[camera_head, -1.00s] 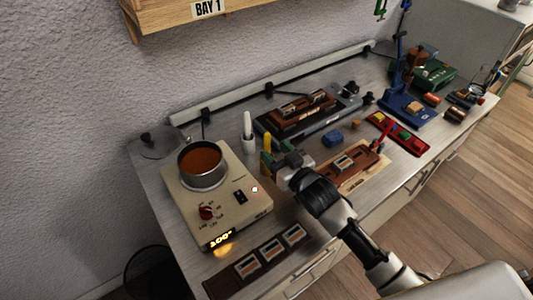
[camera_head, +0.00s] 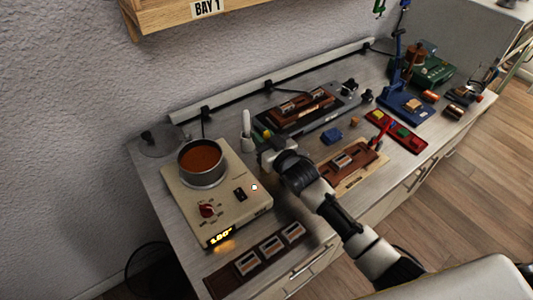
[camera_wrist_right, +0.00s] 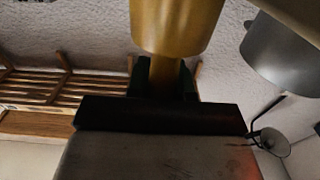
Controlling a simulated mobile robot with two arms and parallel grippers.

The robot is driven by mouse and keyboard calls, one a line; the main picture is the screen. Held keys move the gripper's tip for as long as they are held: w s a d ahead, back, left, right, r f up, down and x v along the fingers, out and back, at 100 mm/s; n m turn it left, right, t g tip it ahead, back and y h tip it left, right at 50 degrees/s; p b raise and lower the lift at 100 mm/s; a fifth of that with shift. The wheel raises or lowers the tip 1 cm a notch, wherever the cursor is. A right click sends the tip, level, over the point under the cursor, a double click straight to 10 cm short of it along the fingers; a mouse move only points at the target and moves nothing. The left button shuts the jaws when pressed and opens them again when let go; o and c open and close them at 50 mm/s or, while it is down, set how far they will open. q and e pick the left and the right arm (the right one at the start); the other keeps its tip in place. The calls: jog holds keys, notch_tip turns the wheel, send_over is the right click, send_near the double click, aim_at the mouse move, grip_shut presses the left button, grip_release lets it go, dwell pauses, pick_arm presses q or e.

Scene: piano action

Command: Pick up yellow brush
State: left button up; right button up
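The yellow brush (camera_wrist_right: 176,22) shows large at the top of the right wrist view, with a narrower part running down between two dark fingers. My right gripper (camera_wrist_right: 165,78) is closed around that narrower part, with a finger on each side. In the head view my right gripper (camera_head: 264,157) is just right of the hot plate's back corner, beside a white upright holder (camera_head: 247,143). The brush cannot be made out in the head view. My left gripper is not in view.
A beige heater (camera_head: 222,205) with a pot (camera_head: 203,164) of brown liquid stands left of the gripper. A dark strip with several pieces (camera_head: 262,260) lies in front. A wooden block (camera_head: 350,165), blue block (camera_head: 332,136) and red tray (camera_head: 398,133) are to the right.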

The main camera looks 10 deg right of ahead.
grip_shut()
jog(key=shift+r, duration=0.15)
notch_tip(320, 180, up, 10)
jog(key=b, duration=0.1)
dwell(0.5)
